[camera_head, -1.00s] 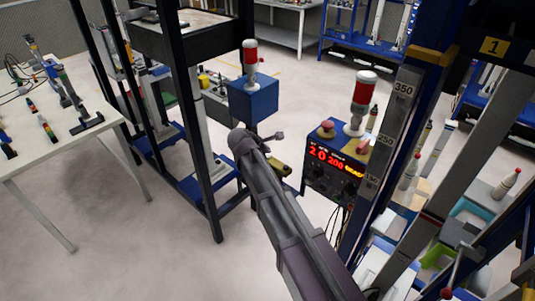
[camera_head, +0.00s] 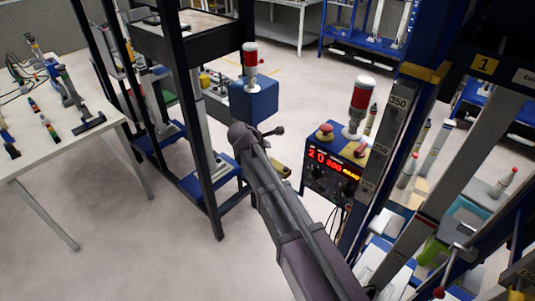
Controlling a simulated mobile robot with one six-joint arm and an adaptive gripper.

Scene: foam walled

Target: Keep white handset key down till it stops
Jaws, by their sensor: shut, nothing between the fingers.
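My arm reaches up from the bottom middle, and my gripper (camera_head: 277,131) is a small dark shape at its far end, with the fingers together and nothing seen between them. I cannot make out a white key or any contact with one. A small yellow block (camera_head: 282,172) shows just right of my arm, partly hidden behind it; I cannot tell whether it is the handset.
A control box (camera_head: 333,172) with red digits, a red button and a red-white lamp (camera_head: 361,96) stands right of my arm. A blue box (camera_head: 253,99) stands behind the gripper. A dark frame (camera_head: 201,150) is to the left, beside a white table (camera_head: 30,170). Open floor lies at lower left.

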